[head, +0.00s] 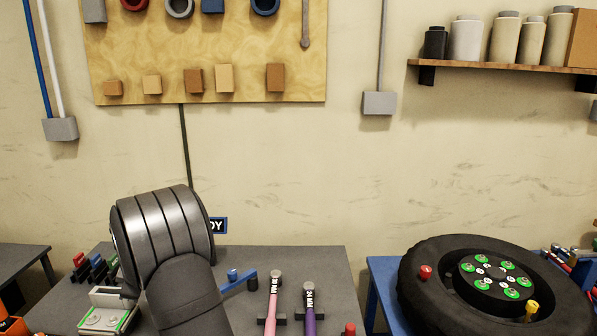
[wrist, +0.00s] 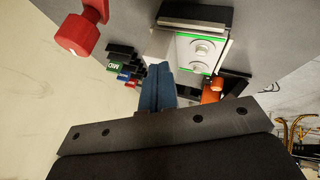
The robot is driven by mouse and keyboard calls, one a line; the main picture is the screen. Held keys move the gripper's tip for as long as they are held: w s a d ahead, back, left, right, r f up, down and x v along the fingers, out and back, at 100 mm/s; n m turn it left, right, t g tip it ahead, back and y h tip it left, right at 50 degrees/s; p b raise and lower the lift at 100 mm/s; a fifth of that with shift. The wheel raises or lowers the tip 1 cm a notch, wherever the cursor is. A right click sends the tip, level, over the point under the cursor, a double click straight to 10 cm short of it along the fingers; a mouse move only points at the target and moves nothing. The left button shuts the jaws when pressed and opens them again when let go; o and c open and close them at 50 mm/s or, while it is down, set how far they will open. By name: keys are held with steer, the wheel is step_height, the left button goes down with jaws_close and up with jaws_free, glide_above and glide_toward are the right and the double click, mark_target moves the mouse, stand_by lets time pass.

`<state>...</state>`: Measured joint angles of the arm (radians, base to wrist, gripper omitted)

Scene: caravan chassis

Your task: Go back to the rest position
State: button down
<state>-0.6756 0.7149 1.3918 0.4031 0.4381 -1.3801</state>
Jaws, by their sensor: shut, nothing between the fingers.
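My gripper (wrist: 157,88) shows in the wrist view as two dark blue fingers pressed together with nothing between them. They point toward a bench, near a pale box with a green-edged panel and two round knobs (wrist: 202,50). I cannot tell whether the fingers touch the box. In the head view my grey arm rises at the lower left over the bench, and the gripper itself is hidden.
The dark bench (head: 335,268) bears a blue crank-like part (head: 240,282), a pink-handled tool (head: 272,300) and a purple-handled tool (head: 309,305). A black tyre (head: 425,300) lies at right. Small coloured labelled blocks (wrist: 122,72) and a red knob (wrist: 78,35) show in the wrist view.

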steer(key=s+r, duration=0.4)
steer(key=r, duration=0.1)
steer(key=w+d+f, duration=0.2)
steer(key=w+f, duration=0.6)
steer(key=w, duration=0.1)
steer(key=s+d+n+g+y, duration=0.1)
steer(key=s+d+n, duration=0.3)
steer(key=s, duration=0.8)
steer(key=shift+s+d+r+g, duration=0.3)
steer(key=shift+d+g, duration=0.1)
steer(key=shift+g, duration=0.4)
stand_by(0.6)
